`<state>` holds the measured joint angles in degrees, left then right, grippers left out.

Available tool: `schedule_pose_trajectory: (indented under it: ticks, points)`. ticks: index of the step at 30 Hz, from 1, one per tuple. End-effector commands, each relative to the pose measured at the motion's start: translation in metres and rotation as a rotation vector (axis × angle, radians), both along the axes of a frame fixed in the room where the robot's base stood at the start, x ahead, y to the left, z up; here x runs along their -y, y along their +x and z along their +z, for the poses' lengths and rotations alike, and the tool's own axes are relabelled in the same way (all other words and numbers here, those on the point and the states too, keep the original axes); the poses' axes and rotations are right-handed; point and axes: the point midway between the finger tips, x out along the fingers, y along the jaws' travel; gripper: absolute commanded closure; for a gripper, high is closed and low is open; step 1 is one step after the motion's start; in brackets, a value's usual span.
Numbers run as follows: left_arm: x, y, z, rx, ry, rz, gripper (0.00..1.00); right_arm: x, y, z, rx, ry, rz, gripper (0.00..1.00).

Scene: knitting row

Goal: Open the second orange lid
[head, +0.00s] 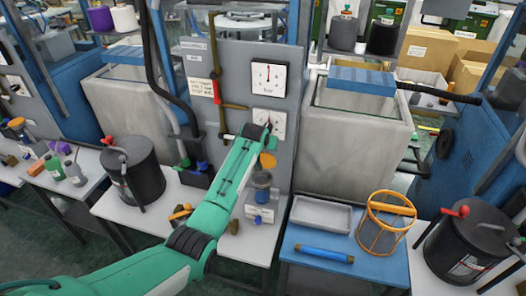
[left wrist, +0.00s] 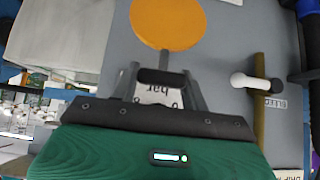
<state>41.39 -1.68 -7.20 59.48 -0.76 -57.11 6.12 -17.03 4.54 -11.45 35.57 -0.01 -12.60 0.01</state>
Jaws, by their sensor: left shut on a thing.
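An orange lid (head: 267,160) shows just right of my left forearm, above a dark blue-grey cylinder (head: 262,180) on the centre bench. In the left wrist view an orange disc (left wrist: 168,22) appears face-on, with a short grey stem running from it to a black bar (left wrist: 162,77). My left gripper (left wrist: 163,82) has its fingers on either side of this black bar and is shut on it. In the head view the gripper (head: 258,132) is in front of the lower gauge. Whether the lid touches the cylinder is unclear. Another orange lid (head: 17,122) tops a container at far left. My right gripper is out of view.
The grey panel (head: 228,62) with gauges and a brass pipe (head: 217,75) stands close behind the gripper. A blue bench (head: 318,272) at right holds a grey tray (head: 321,214), an orange-framed basket (head: 385,222) and a blue roller (head: 324,253). Black drums (head: 132,172) stand on both sides.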

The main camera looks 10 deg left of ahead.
Motion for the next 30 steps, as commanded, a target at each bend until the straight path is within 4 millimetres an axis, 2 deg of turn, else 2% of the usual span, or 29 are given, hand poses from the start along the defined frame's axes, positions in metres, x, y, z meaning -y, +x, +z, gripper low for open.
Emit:
schedule_pose_trajectory:
  ticks: [6,15,30]
  points:
    - [0.001,0.016,-0.003,-0.132,0.005,-0.001,0.96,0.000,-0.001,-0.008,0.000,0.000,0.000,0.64]
    - [0.002,0.027,-0.007,-0.125,0.005,-0.001,0.96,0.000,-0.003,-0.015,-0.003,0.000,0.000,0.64]
    - [0.001,0.029,-0.009,-0.127,0.004,0.000,0.96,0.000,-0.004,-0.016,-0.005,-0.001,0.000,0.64]
